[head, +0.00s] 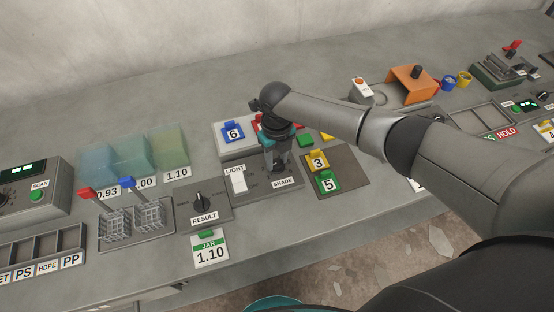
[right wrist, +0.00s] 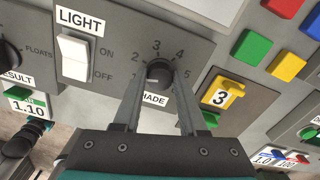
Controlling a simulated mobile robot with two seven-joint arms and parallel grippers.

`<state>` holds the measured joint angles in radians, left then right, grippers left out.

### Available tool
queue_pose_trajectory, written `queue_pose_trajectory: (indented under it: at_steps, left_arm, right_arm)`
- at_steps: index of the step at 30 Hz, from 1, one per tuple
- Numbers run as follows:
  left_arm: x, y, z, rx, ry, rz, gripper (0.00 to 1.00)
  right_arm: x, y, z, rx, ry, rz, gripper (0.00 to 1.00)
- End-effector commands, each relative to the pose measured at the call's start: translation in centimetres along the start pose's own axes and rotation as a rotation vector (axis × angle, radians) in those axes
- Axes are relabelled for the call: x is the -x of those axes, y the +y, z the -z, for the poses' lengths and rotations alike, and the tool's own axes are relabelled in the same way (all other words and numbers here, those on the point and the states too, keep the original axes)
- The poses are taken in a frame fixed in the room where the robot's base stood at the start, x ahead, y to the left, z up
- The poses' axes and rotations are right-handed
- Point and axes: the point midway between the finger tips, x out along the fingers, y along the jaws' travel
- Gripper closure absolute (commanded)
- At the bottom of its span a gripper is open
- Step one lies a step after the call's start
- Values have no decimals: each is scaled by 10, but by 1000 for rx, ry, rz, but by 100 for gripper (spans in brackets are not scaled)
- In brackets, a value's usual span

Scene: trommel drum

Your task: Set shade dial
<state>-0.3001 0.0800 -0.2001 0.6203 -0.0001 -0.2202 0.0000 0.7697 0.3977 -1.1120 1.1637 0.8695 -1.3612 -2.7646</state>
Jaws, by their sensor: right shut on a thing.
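The shade dial (right wrist: 160,70) is a black round knob on a grey panel, with the numbers 1 to 5 printed in an arc around it. My right gripper (right wrist: 158,82) is shut on the dial, one finger on each side of it. In the head view the right gripper (head: 280,168) points down at the panel and hides most of the dial above the SHADE label (head: 283,183). I cannot tell which number the dial points at.
The white LIGHT switch (right wrist: 75,57) is just left of the dial. The RESULT knob (head: 199,201) is farther left. Tags numbered 3 (head: 319,161) and 5 (head: 328,184) stand on a plate to the right. A tag numbered 6 (head: 234,132) stands behind.

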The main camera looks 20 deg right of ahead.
Motion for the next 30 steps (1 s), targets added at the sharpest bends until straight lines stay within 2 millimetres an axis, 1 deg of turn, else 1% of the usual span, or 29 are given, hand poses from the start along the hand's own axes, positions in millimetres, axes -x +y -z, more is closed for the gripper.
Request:
queue_pose_trajectory:
  at_steps: [1,6,15,21,30]
  left_arm:
    - [-5,0,0,0,0,0,50]
    - [-19,0,-2,0,0,0,50]
    - [-40,1,-4,0,0,0,50]
    - [-45,1,-4,0,0,0,50]
    - [-45,1,-4,0,0,0,50]
  right_arm:
    - [-1,0,-1,43,-1,1,100]
    - [-2,0,-1,173,-3,1,100]
    - [-1,0,0,321,-1,1,100]
    - [0,0,0,362,-1,0,100]
    - [1,0,0,372,0,1,100]
